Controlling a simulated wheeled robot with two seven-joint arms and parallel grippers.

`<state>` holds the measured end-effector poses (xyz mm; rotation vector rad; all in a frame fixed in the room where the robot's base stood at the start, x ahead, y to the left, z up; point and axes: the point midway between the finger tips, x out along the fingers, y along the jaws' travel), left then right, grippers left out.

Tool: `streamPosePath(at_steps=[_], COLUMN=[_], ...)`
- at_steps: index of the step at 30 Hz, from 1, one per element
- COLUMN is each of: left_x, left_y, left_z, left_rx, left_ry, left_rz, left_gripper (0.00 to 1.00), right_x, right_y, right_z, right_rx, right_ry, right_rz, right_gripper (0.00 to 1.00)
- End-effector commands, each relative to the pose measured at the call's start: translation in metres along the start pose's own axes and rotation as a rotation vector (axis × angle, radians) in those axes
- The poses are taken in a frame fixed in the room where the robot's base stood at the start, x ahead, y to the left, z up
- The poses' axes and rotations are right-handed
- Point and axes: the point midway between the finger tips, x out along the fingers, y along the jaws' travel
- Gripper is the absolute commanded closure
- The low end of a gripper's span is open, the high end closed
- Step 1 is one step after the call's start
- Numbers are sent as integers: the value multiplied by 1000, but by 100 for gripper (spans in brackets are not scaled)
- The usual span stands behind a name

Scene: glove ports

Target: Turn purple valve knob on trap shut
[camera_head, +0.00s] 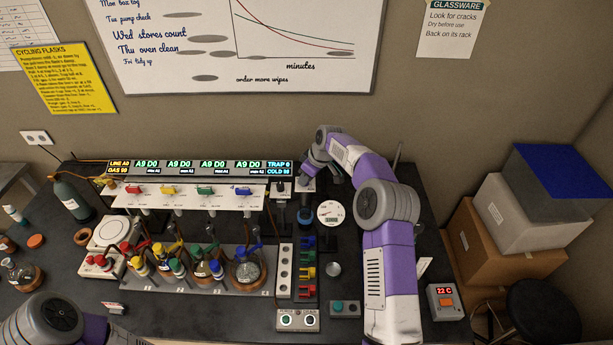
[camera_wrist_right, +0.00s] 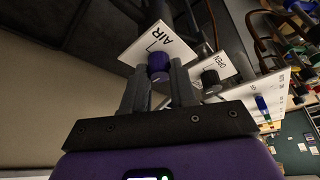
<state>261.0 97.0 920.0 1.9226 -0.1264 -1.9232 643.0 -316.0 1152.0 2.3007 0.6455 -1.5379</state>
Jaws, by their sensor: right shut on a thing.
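The purple valve knob (camera_wrist_right: 158,66) sits in front of a white plate (camera_wrist_right: 160,38) marked AIR in the right wrist view. My right gripper (camera_wrist_right: 158,84) has a finger on each side of the knob and is shut on it. In the head view my right arm reaches to the right end of the valve rack, and the right gripper (camera_head: 305,178) largely hides the knob there. A second, dark knob (camera_wrist_right: 210,78) on a white plate stands beside it. Only a link of my left arm shows at the lower left; its gripper is out of view.
A white valve panel (camera_head: 150,199) with red, yellow, green and blue handles runs left of my gripper. Flasks with coloured caps stand below it. A round gauge (camera_head: 331,213) is close to my right arm. Boxes (camera_head: 513,262) are stacked at the right.

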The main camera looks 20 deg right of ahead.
Motion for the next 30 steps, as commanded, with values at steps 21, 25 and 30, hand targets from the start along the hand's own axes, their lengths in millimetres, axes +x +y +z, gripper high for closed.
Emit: streamPosePath(at_steps=[21, 25, 30], left_x=[0, 1, 6], left_y=[0, 0, -2], left_z=[0, 0, 0], left_rx=[0, 0, 0], left_ry=[0, 0, 0], left_rz=[0, 0, 0], left_gripper=[61, 61, 61], right_x=[0, -4, -29], right_y=[0, 1, 1], right_z=[0, 0, 0], right_rx=[-2, -2, -2], right_ry=[0, 1, 3], right_rz=[1, 2, 5], right_gripper=[48, 48, 48])
